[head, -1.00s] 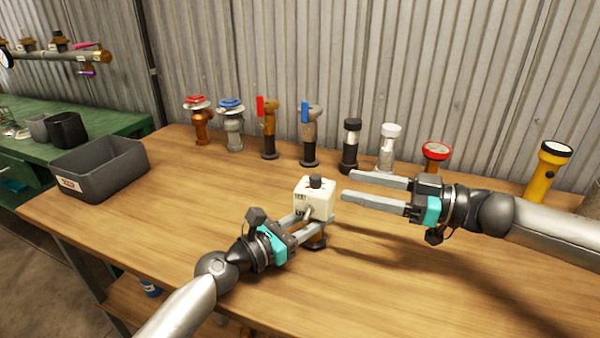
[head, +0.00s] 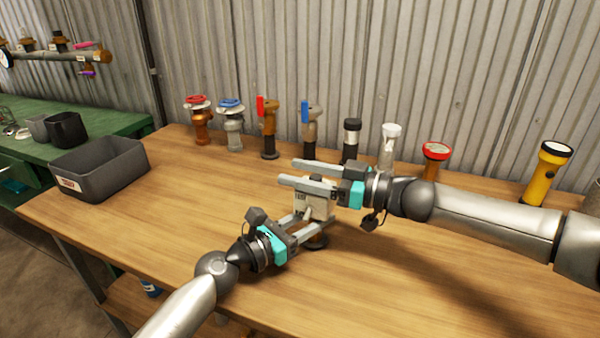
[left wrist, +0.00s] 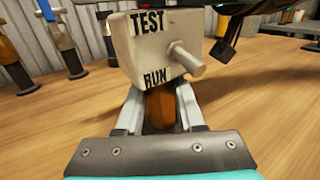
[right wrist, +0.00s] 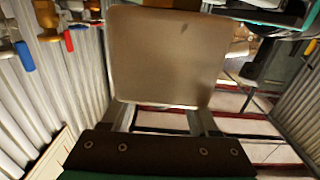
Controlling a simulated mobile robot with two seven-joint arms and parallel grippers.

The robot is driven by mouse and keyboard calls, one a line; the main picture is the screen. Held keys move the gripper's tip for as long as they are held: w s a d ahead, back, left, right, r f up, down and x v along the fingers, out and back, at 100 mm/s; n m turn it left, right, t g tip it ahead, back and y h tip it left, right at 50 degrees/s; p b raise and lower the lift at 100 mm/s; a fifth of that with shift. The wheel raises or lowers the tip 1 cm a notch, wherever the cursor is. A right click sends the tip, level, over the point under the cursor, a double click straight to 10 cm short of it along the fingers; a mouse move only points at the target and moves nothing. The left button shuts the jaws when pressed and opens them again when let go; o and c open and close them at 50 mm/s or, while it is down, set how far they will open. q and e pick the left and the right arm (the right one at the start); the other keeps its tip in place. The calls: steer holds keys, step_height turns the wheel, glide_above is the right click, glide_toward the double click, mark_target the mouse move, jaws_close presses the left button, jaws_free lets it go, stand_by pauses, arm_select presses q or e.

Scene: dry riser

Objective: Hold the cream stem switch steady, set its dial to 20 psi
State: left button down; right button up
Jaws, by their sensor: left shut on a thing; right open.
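The cream switch (head: 318,209) stands upright on the bench. In the left wrist view its box (left wrist: 150,55) shows TEST and RUN marks and a side lever (left wrist: 187,59); its orange-brown stem (left wrist: 160,108) is below. My left gripper (head: 308,229) is shut on the stem under the box. A plain cream face of the box (right wrist: 165,58) fills the middle of the right wrist view.
Several valves and fittings stand in a row at the back, including a red-handled one (head: 267,128) and a yellow torch-like one (head: 549,172). A grey bin (head: 100,168) sits at the left of the wooden bench. The bench between bin and switch is clear.

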jaws_close()
stand_by(0.6)
